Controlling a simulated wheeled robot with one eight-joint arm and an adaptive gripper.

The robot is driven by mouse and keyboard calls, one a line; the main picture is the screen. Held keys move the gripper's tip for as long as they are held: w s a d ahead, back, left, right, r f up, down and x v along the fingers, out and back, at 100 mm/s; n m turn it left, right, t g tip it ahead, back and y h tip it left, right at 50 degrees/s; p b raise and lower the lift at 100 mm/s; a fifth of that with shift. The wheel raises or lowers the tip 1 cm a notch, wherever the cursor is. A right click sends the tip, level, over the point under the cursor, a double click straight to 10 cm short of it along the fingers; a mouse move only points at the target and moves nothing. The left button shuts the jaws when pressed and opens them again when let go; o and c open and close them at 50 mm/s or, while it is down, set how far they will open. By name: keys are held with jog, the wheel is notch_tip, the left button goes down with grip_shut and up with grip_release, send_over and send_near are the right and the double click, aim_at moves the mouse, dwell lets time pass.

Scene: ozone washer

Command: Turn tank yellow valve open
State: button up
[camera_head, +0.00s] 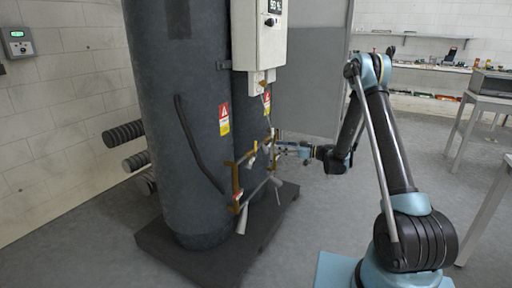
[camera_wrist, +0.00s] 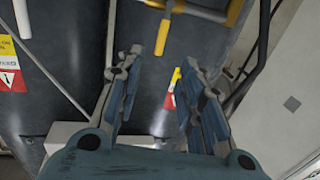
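A yellow valve handle (camera_wrist: 162,37) shows at the top middle of the wrist view, joined to pale and yellow pipework. My gripper (camera_wrist: 161,60) is open, with one blue-grey finger on each side of the picture. The handle's lower end lies between the fingertips in the picture, with visible gaps on both sides. Its depth relative to the fingertips is hard to tell. In the head view my gripper (camera_head: 281,148) is at the yellow-brass pipework (camera_head: 237,180) in front of the dark grey tanks (camera_head: 185,110). The handle is too small to single out there.
A white control box (camera_head: 259,40) hangs above the pipework. Red-and-yellow warning labels (camera_head: 224,119) are on the tanks. A dark base plate (camera_head: 185,255) lies under the tanks. A table (camera_head: 490,100) stands at the right. The floor between is clear.

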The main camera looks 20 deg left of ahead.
send_over(255, 154)
jog(key=w, duration=0.1)
dwell(0.4)
grip_shut()
